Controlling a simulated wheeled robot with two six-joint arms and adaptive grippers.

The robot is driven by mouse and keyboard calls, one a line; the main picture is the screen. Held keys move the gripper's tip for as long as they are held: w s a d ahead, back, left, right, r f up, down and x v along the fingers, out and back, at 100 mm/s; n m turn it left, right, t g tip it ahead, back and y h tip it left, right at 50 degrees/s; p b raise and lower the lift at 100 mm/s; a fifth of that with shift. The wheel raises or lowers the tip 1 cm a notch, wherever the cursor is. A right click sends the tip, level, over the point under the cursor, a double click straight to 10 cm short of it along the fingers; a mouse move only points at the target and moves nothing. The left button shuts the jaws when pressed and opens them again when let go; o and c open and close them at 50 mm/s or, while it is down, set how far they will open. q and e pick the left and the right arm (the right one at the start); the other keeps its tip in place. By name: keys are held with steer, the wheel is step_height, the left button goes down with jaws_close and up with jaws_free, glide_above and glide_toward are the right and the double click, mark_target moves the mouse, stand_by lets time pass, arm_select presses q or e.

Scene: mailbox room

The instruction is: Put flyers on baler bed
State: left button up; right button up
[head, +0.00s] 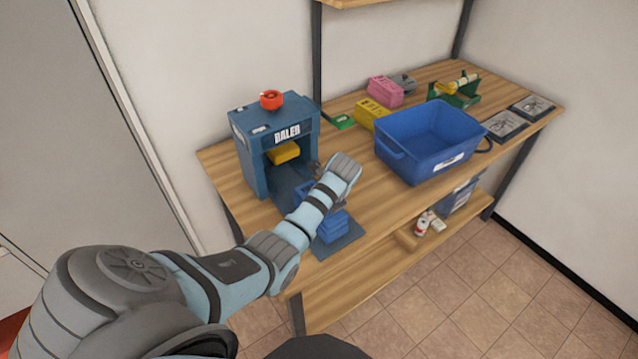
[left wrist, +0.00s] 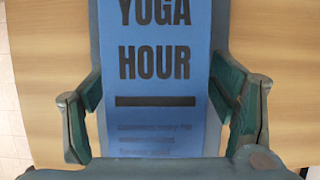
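The blue baler (head: 256,160) stands at the left end of the workbench, with a yellow block (head: 284,152) in its opening and a dark bed (head: 286,185) below. A blue stack (head: 334,228) lies on a dark mat in front, partly hidden by my left arm. In the left wrist view, a blue flyer (left wrist: 158,60) reading "YOGA HOUR" lies face up on a darker blue surface. My left gripper (left wrist: 160,115) has its fingers spread at either side of the flyer; contact is unclear. My right gripper is not in view.
A blue bin (head: 425,140) stands mid-bench. Behind it are yellow (head: 370,113) and pink (head: 384,91) boxes and a green holder (head: 455,97). Two dark trays (head: 505,125) lie at the right. A lower shelf holds a bottle (head: 423,226) and another blue bin (head: 460,192).

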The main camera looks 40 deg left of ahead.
arm_select(q)
steer(key=shift+r, duration=0.2)
steer(key=p+v, duration=0.2)
steer(key=v, duration=1)
steer(key=shift+s+r+p, duration=0.1)
steer(key=shift+r+p, duration=0.1)
steer(key=shift+p, duration=0.15)
steer(key=shift+f, duration=0.1)
